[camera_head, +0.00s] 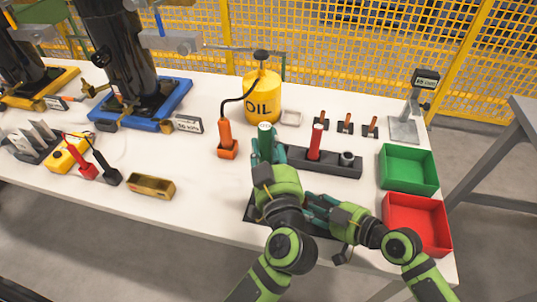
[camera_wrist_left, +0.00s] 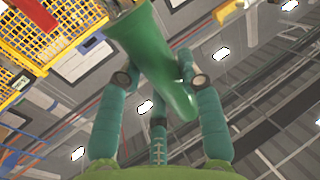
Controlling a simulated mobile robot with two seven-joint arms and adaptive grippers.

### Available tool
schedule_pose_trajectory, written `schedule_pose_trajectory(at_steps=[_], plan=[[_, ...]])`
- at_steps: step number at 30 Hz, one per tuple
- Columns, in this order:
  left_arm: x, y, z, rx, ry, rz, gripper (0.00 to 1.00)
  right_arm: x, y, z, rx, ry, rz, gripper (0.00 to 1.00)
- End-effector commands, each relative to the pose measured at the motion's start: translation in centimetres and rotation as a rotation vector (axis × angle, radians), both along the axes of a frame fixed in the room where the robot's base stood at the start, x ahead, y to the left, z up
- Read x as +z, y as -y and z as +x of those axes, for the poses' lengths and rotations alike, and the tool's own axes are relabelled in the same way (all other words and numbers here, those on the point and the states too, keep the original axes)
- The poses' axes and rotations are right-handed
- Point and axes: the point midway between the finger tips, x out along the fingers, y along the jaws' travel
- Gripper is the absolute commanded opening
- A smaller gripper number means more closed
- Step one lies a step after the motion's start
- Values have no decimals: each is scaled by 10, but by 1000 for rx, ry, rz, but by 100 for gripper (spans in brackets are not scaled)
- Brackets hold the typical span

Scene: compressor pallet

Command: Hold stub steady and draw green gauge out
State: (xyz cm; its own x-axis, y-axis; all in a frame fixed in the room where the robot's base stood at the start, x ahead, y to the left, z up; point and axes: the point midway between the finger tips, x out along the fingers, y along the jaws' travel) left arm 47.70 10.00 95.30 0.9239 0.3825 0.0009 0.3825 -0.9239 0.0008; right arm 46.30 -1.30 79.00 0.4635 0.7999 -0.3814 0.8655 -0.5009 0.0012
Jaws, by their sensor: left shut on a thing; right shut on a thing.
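My left gripper (camera_head: 267,148) is at the left end of the dark rack, its fingers pointing up and away. It is shut on the green gauge, a smooth tapered green piece (camera_wrist_left: 157,62) that lies between the fingers in the left wrist view. A pale round end (camera_head: 264,126) shows above these fingers in the head view. My right gripper (camera_head: 318,207) is just to the right of and below the left one, low over the dark mat. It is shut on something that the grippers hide. I cannot make out the stub.
The dark rack (camera_head: 335,165) holds a red gauge (camera_head: 316,141). A green bin (camera_head: 408,168) and a red bin (camera_head: 417,223) stand at the right.

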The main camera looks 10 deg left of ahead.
Motion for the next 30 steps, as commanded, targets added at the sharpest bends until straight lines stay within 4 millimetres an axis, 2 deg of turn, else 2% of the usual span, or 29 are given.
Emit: schedule_pose_trajectory(at_steps=[1,5,6,7,8,20,23,30], plan=[[1,0,0,0,1,-1,0,-7,2,-2,4,-9,-14,0],[0,0,0,0,1,0,0,-7,2,-2,4,-9,-14,0],[0,0,0,0,1,0,0,-7,2,-2,4,-9,-14,44],[0,0,0,0,1,0,0,-7,2,-2,3,-8,-14,56],[0,0,0,0,2,1,0,-6,1,-2,3,-8,-13,64],[1,0,0,0,2,1,0,-1,4,-2,0,-3,-4,64],[1,0,0,0,2,1,0,3,14,-8,0,-2,-7,64],[1,0,0,0,2,1,0,22,55,-32,2,-4,-12,64]])
